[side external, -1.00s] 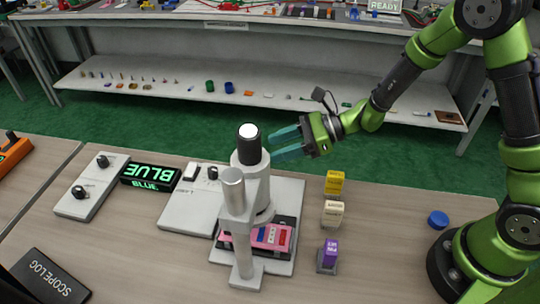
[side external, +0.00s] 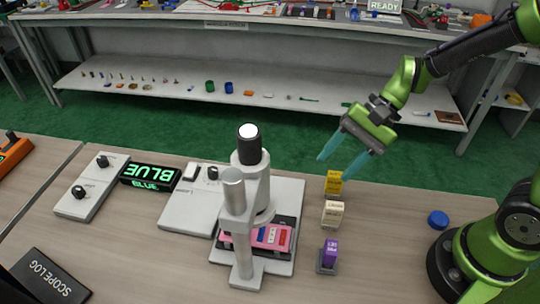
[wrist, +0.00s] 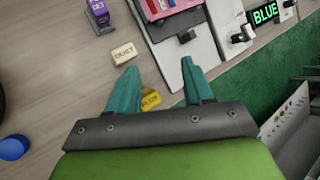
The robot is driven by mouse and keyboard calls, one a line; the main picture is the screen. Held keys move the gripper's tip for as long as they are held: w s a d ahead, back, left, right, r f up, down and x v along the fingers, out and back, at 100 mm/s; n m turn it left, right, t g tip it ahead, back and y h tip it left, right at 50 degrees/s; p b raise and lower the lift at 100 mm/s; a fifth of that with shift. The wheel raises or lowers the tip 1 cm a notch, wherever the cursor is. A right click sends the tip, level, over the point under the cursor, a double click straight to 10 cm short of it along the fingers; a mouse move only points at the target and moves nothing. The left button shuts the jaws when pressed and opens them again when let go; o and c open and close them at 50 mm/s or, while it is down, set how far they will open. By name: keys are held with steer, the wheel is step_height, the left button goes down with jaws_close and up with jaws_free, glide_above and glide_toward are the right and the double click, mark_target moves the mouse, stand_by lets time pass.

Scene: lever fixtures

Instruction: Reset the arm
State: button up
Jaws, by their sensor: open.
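My green arm reaches in from the right in the side external view. My gripper (side external: 333,168) has two teal fingers spread apart with nothing between them. It hangs above the table's far edge, tilted down toward the left, near the yellow block (side external: 334,182). In the wrist view the open fingers (wrist: 160,70) point toward the table, and the yellow block (wrist: 151,99) shows partly between them, by the left finger. No contact with it is clear.
A white microscope (side external: 250,190) with a pink slide tray stands mid-table. A cream block (side external: 332,213) and a purple block (side external: 329,256) line up before the yellow one. A blue disc (side external: 438,219) lies near my base. A "BLUE" display (side external: 151,177) and knob panel (side external: 92,186) stand left.

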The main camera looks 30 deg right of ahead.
steer(key=s+d+r+n+t+h, duration=0.2)
steer(key=d+r+n+t+h, duration=0.1)
steer(key=d+r, duration=0.1)
steer(key=s+d+r+n+t+h, duration=0.2)
steer(key=s+d+r+n+t, duration=0.1)
steer(key=r, duration=0.4)
steer(key=shift+s+d+r+n+h, duration=0.25)
steer(key=shift+d+n+h, duration=0.2)
steer(key=shift+d, duration=0.65)
